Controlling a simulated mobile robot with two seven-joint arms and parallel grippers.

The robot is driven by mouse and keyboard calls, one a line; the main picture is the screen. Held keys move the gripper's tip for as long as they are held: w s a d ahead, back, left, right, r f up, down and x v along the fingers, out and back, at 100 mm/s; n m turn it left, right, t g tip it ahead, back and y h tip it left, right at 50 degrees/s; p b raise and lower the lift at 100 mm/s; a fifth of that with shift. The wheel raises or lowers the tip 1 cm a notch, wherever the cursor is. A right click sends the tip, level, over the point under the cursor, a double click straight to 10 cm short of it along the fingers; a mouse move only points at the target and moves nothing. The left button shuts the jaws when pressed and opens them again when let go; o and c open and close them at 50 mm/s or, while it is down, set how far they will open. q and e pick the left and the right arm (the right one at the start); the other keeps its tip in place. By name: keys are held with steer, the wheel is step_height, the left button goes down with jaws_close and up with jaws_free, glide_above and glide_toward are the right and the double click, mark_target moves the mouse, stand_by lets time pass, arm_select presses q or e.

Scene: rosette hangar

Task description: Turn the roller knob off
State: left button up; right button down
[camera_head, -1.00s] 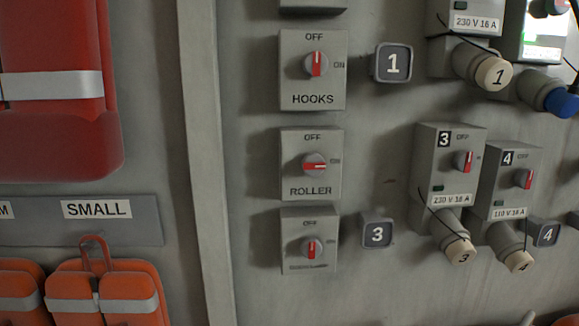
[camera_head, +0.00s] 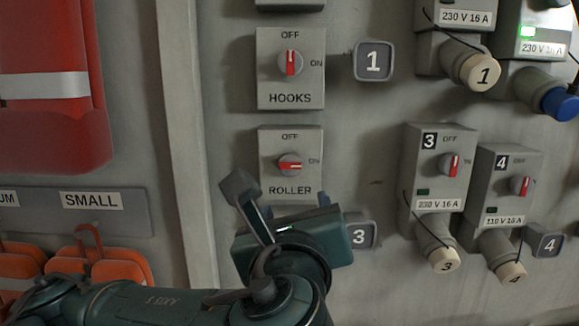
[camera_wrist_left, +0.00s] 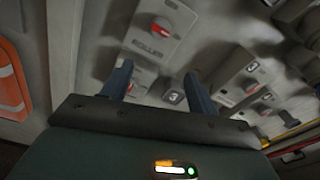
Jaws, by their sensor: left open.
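The roller knob (camera_head: 290,164) is a round grey knob with a red bar on a grey box labelled ROLLER. Its red bar lies horizontal, toward ON. In the left wrist view the roller knob (camera_wrist_left: 163,27) is above and beyond the fingertips, apart from them. My left gripper (camera_head: 296,206) is just below the roller box in the head view. In the left wrist view my left gripper (camera_wrist_left: 157,72) has its two fingers spread, with nothing held between them. My right gripper is not in view.
The HOOKS switch (camera_head: 290,63) is above, its red bar vertical. A lower switch box is mostly hidden by my gripper. Number plates 1 (camera_head: 373,61) and 3 (camera_head: 360,234) and socket boxes (camera_head: 437,165) stick out at right. Orange packs (camera_head: 100,268) hang at lower left.

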arm_select(q)
steer(key=r+y, duration=0.1)
steer(key=r, duration=0.1)
steer(key=p, duration=0.3)
glide_toward(290, 165)
steer(key=shift+m+t, duration=0.3)
steer(key=w, duration=0.6)
steer(key=shift+w+f, duration=0.1)
steer(key=shift+w, duration=0.15)
steer(key=shift+w+f, duration=0.1)
steer(key=shift+w, duration=0.65)
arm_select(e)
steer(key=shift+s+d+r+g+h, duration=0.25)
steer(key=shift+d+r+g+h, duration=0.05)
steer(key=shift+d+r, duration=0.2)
arm_select(q)
steer(key=c, duration=1)
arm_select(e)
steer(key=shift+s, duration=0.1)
